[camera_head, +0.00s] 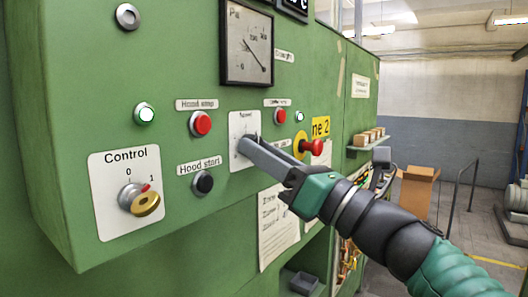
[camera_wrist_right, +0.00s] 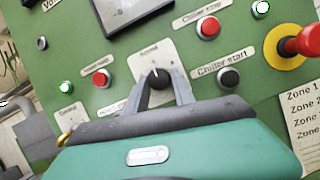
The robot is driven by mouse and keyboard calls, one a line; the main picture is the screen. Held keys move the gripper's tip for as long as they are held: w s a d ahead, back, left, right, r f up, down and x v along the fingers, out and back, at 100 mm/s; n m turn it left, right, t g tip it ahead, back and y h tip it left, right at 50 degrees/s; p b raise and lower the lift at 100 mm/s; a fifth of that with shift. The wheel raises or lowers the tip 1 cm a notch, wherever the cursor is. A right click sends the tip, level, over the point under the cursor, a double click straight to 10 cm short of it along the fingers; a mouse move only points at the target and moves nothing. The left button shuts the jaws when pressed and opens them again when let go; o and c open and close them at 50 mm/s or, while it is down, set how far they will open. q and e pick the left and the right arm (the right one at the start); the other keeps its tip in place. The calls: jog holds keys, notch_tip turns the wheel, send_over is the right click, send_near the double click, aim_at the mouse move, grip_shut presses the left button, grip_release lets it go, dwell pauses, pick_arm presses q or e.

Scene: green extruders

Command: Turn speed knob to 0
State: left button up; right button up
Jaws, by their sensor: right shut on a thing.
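The speed knob (camera_wrist_right: 158,78) is a small dark knob with a light pointer mark, on a white plate (camera_head: 237,125) with a blurred label, on the green panel. My right gripper (camera_head: 246,146) reaches in from the right, and its fingers are shut on the knob. In the right wrist view the two fingers (camera_wrist_right: 163,87) stand on either side of the knob. In the head view the fingers hide most of the knob. The number it points to is too small to read. My left gripper is not in view.
Close around the plate are a red button (camera_head: 201,123), a black button (camera_head: 203,183) and a red mushroom button (camera_head: 312,147) on a yellow base. A Control switch (camera_head: 135,197) with a brass part is at lower left. A gauge (camera_head: 246,45) hangs above. A cardboard box (camera_head: 417,190) stands behind.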

grip_shut()
jog(key=n+g+p, duration=0.1)
jog(key=n+g, duration=0.2)
jog(key=n, duration=0.4)
jog(key=n+g, duration=0.3)
jog(key=n, duration=0.4)
jog(key=r+n+g+p, duration=0.1)
jog(key=n+g, duration=0.2)
jog(key=n, duration=0.5)
jog(key=shift+w+d+p, duration=0.3)
jog(key=shift+w, duration=0.1)
jog(key=shift+n+h+p, duration=0.6)
jog(key=shift+n+p, duration=0.2)
jog(key=shift+n, duration=0.65)
jog(key=shift+n+h+p, duration=0.6)
jog(key=shift+n+p, duration=0.15)
jog(key=shift+n, duration=0.7)
jog(key=shift+f, duration=0.15)
